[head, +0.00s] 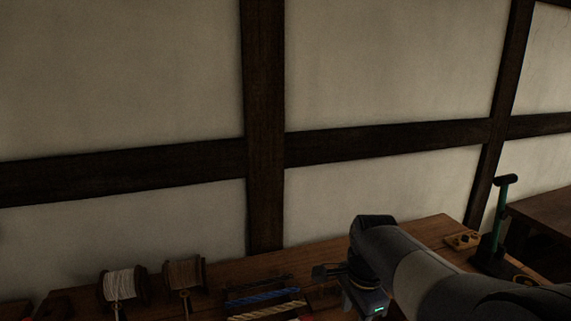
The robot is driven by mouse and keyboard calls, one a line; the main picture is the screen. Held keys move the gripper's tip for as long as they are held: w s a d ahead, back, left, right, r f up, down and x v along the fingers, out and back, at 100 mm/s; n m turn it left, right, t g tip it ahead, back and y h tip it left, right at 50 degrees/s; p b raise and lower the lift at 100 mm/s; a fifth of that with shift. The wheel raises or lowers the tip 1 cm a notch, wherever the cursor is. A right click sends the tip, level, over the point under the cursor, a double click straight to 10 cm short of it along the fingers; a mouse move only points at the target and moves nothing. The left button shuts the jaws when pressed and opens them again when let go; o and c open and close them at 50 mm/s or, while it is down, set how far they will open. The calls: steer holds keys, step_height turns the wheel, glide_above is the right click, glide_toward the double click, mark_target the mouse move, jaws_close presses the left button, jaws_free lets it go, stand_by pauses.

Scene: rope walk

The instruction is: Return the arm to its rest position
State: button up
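My arm reaches in from the lower right of the head view, over a wooden bench (228,271). Its grey and black links bend near the right of centre, and a small green light shows on the wrist.
Two spools of cord, one white (121,286) and one tan (184,277), stand at the bench's left. A dark rack (257,287) with blue and yellow rope lies left of my wrist. A green-handled tool (499,222) and small wooden block (462,240) are at right. A timbered wall (264,120) rises behind.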

steer(key=f+b, duration=0.1)
steer(key=b, duration=0.1)
steer(key=f+b, duration=0.1)
steer(key=shift+s+d+f, duration=0.25)
steer(key=shift+d+f, duration=0.1)
steer(key=shift+s+r, duration=0.1)
steer(key=shift+r, duration=0.05)
